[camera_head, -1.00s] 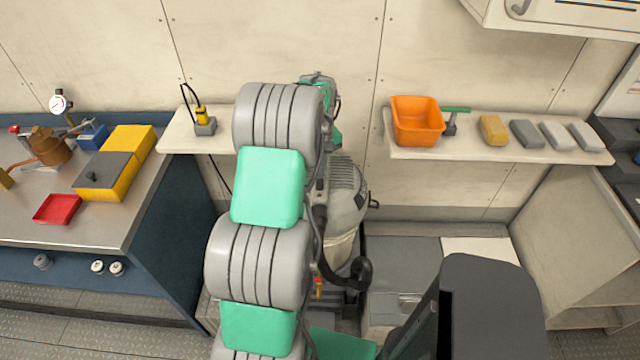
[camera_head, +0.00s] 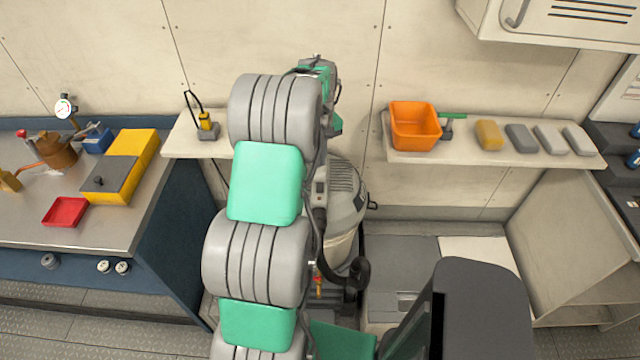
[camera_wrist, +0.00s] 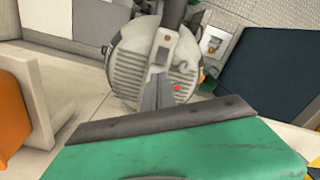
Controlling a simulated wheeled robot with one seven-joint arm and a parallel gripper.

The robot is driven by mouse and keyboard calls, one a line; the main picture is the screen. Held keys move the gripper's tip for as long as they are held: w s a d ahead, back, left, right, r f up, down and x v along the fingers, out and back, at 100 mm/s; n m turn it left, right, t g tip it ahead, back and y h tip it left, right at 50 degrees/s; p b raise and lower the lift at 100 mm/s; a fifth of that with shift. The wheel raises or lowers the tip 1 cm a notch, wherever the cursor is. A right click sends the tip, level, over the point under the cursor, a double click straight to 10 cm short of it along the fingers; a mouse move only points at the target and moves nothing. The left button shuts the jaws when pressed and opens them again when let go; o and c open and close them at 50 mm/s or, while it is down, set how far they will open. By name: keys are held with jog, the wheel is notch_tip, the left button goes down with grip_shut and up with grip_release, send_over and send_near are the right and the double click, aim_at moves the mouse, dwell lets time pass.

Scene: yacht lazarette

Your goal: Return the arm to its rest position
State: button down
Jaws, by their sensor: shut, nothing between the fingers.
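My arm rises through the middle of the head view, its grey ribbed joints and green covers stacked upright. Its far end, grey and green, stands near the back wall between the two shelves, and the fingers are hidden there. In the wrist view my gripper (camera_wrist: 162,90) shows as a narrow dark grey wedge above a green cover with a dark edge. It is shut and empty. Behind it is a round grey ribbed machine (camera_wrist: 125,72), which also shows beside my arm in the head view (camera_head: 343,190).
A workbench (camera_head: 120,222) at left holds a yellow box (camera_head: 120,190), a red tray (camera_head: 65,211) and a copper-coloured pot (camera_head: 57,152). The right shelf (camera_head: 440,160) carries an orange bin (camera_head: 415,128) and several blocks. A cabinet (camera_head: 550,25) hangs at upper right.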

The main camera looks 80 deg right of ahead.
dwell(0.3)
jog(key=a+f+m, duration=0.1)
jog(key=a+f, duration=0.1)
jog(key=a+f+m+y, duration=0.1)
jog(key=a+f+m, duration=0.3)
jog(key=shift+s+a, duration=0.4)
jog(key=a+m, duration=0.1)
jog(key=a, duration=0.3)
jog(key=shift+s+f+y, duration=0.1)
jog(key=shift+s+y, duration=0.05)
jog(key=shift+y, duration=0.25)
jog(key=w+a+r+n+t, duration=0.1)
jog(key=w+a+r+n, duration=0.4)
jog(key=a, duration=0.9)
jog(key=w+a+r+n+t+h, duration=0.1)
jog(key=w+a+r+n+t, duration=0.1)
jog(key=w+a+r+n, duration=0.3)
jog(key=w+a+r+n+t, duration=0.1)
jog(key=w+a+r+n, duration=0.4)
jog(key=a, duration=1.8)
jog(key=w+r, duration=0.4)
jog(key=w, duration=0.5)
jog(key=shift+w+a+r+h, duration=0.25)
jog(key=shift+w+a+h, duration=0.05)
jog(key=shift+a+h, duration=0.1)
